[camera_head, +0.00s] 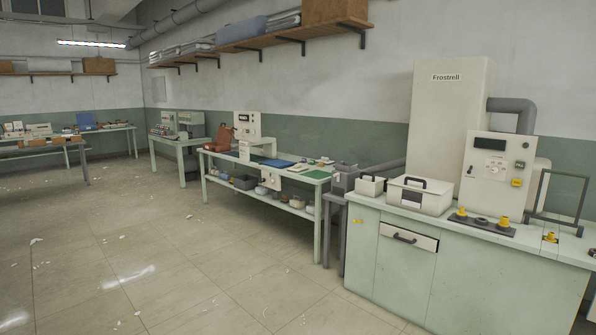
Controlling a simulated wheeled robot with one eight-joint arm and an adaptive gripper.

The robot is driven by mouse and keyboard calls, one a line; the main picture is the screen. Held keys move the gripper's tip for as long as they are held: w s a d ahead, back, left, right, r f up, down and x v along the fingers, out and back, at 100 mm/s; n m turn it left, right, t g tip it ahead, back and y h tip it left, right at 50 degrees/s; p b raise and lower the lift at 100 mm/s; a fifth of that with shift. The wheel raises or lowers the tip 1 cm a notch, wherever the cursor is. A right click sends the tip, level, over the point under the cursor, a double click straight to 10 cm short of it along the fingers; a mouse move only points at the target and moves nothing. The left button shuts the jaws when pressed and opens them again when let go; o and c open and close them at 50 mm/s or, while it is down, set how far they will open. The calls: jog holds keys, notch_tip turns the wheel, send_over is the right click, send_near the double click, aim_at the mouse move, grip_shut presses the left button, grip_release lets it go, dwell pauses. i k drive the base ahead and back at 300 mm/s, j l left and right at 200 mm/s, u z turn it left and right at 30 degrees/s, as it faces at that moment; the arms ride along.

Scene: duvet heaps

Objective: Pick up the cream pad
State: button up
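A small, flat, cream-coloured item (298,168), which looks like the cream pad, lies on the top of the middle workbench (290,182). It sits between a blue pad (276,162) on its left and a green pad (318,174) on its right. It is small and far off, so its details are hard to tell. My gripper is not in view.
A green cabinet counter (405,270) at the right holds a cream box (420,197) and a control unit (495,170). A grey stand (343,180) is between counter and workbench. The tiled floor (180,260) at left and centre is open, with scattered scraps.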

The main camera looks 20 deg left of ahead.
aim_at(297, 168)
jog(key=i+j+u, duration=0.35)
jog(key=i, duration=0.15)
jog(key=i+u, duration=0.35)
jog(key=i, duration=0.15)
jog(key=i+u, duration=0.2)
jog(key=i, duration=2.3)
